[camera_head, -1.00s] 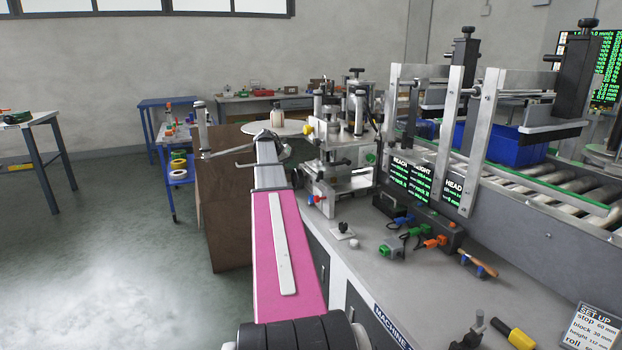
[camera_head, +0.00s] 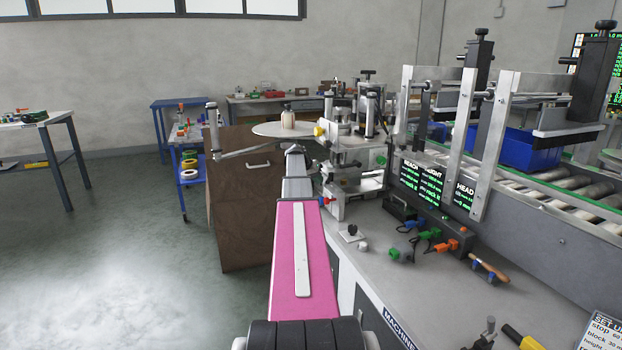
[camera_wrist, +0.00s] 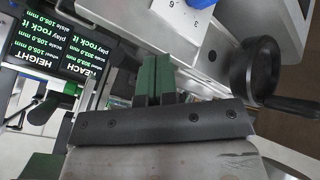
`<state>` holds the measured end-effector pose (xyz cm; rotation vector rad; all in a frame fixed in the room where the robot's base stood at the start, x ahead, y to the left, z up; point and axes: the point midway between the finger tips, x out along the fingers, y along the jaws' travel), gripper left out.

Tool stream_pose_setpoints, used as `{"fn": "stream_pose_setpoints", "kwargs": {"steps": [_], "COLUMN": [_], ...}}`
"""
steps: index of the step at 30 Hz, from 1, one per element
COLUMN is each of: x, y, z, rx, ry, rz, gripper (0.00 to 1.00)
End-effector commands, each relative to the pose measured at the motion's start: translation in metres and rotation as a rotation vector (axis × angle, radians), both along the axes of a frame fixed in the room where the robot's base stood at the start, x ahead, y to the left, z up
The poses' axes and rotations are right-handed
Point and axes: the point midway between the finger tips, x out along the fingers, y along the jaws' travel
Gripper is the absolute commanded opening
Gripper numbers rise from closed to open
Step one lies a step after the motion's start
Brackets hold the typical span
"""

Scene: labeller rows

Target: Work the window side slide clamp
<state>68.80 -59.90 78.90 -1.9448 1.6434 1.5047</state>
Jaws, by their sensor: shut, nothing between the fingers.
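The labelling head (camera_head: 350,150) stands at the far end of the bench, with a yellow knob (camera_head: 320,130) on its left and a green knob (camera_head: 381,161) on its right. I cannot tell which part is the window side slide clamp. My gripper (camera_wrist: 158,62) shows in the wrist view with its green fingers together and empty. In the head view its tips are hidden beyond my arm, close to the labelling head. In the wrist view, a black handwheel (camera_wrist: 254,70) is to the right of the fingers, apart from them. A green-handled lever (camera_wrist: 70,90) is to the left.
Display panels (camera_head: 425,185) stand right of the labelling head, beside metal uprights and a roller conveyor (camera_head: 575,185). Several coloured clips (camera_head: 432,233) and a wooden-handled tool (camera_head: 488,268) lie on the bench (camera_head: 440,300).

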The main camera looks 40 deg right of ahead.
Motion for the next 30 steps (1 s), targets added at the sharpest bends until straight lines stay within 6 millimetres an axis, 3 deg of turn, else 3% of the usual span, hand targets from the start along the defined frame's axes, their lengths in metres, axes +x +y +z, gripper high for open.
{"fn": "stream_pose_setpoints", "kwargs": {"steps": [16,24,30], "x": [-0.010,-0.026,-0.029], "y": [-0.007,-0.012,-0.015], "z": [0.002,0.002,0.002], "rx": [0.001,0.000,0.000], "ry": [0.000,-0.001,0.001], "rz": [0.004,0.138,0.138], "gripper": [0.00,0.00,0.00]}}
